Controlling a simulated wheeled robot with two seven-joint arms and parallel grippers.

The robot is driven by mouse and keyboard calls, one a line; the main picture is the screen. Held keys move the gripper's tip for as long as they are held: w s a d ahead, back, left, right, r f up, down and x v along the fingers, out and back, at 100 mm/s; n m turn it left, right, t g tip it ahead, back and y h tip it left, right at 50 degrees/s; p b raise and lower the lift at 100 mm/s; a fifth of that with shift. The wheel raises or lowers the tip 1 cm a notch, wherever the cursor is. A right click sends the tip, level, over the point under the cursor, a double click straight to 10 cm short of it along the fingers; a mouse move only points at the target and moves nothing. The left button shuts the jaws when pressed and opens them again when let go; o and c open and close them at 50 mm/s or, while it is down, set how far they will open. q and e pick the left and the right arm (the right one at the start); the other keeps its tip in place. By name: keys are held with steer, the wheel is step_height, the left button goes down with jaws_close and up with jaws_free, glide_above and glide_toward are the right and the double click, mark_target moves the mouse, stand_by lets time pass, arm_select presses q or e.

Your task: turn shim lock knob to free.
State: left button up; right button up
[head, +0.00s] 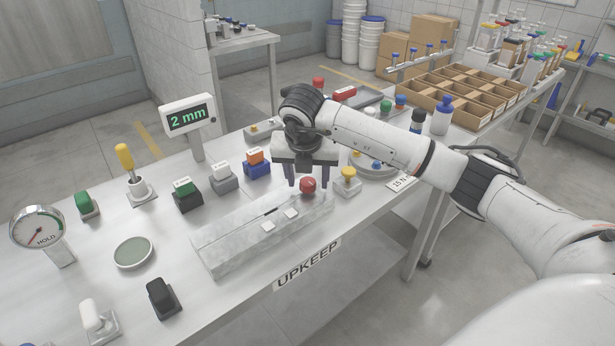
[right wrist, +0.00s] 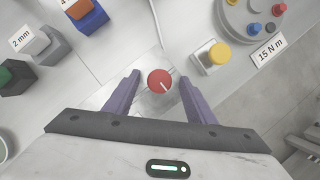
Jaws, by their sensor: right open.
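A red round knob (head: 308,186) stands at the right end of a pale transparent block (head: 230,249) on the bench. In the right wrist view the red knob (right wrist: 159,82) shows from above with a white line pointing toward its lower right. I cannot read a label that names it as the shim lock knob. My right gripper (head: 308,184) is over the knob, and its purple fingers (right wrist: 160,93) are open on either side of it, apart from it. My left gripper does not show.
A yellow knob (head: 347,175) stands close right of the red knob. Orange-blue (head: 257,163), grey (head: 223,177) and green-black (head: 186,195) blocks stand to the left. A display reading 2 mm (head: 188,117) rises behind. The bench front edge carries an UPKEEP label (head: 308,264).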

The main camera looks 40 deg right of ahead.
steer(key=c, duration=1)
